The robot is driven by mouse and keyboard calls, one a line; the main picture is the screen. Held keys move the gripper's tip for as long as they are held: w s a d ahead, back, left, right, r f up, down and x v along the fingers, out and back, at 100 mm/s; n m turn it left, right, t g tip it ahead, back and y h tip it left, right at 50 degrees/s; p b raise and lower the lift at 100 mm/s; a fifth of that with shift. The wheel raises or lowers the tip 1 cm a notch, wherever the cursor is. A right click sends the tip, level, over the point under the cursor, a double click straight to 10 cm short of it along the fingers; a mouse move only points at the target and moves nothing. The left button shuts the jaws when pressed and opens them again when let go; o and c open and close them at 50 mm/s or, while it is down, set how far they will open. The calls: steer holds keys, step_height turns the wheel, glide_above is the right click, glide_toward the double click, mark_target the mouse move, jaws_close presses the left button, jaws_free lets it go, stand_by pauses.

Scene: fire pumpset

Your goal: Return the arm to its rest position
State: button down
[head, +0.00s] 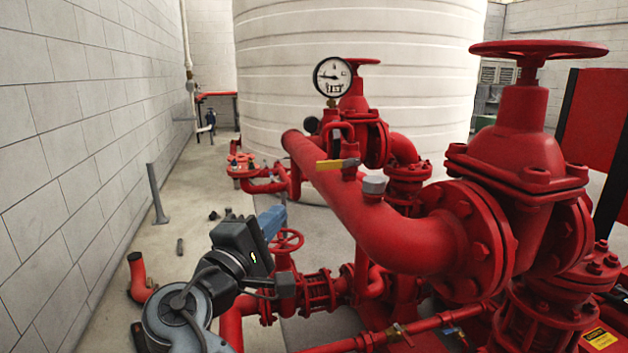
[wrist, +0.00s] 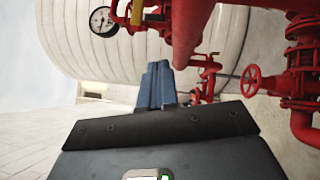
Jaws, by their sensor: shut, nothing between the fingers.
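My arm rises from the bottom left of the head view, in front of the red pipes. My gripper (head: 272,221) has blue fingers and points away from me, up and to the right. In the wrist view its blue fingers (wrist: 156,86) lie side by side, closed with nothing between them. It is apart from the pipework in the wrist view. In the head view it appears just left of and above a small red handwheel (head: 286,241); how far apart they are in depth I cannot tell.
A large red pipe (head: 370,205) with a yellow-handled valve (head: 337,164) and a pressure gauge (head: 332,77) stands right of my arm. A big red valve (head: 520,130) is farther right. A white tank (head: 420,90) stands behind.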

steer(key=s+d+f+g+y, duration=0.15)
steer(key=s+d+f, duration=0.25)
steer(key=f, duration=0.4)
steer(key=s+d+f+g+y, duration=0.1)
steer(key=s+d+f+y, duration=0.25)
steer(key=f, duration=0.55)
steer(key=s+d+f+g+y, duration=0.1)
steer(key=s+d+f+y, duration=0.1)
steer(key=s+d+f, duration=0.45)
steer(key=s+d+f+m+y, duration=0.1)
steer(key=s+d+f+m, duration=0.15)
steer(key=s+f, duration=0.45)
steer(key=s+d+m+g+y, duration=0.1)
steer(key=s+d+m, duration=0.25)
steer(key=s, duration=0.55)
steer(key=s+d+r+m, duration=0.4)
steer(key=s+r, duration=0.3)
steer(key=s, duration=0.3)
steer(key=s+d+r+m+t, duration=0.1)
steer(key=s+d+r+m, duration=0.3)
steer(key=s+r, duration=0.3)
steer(key=s+m, duration=0.1)
steer(key=s, duration=0.2)
steer(key=shift+s+r+h, duration=0.2)
steer(key=shift+s+h, duration=0.1)
steer(key=shift+s, duration=0.05)
steer(key=shift+d, duration=0.15)
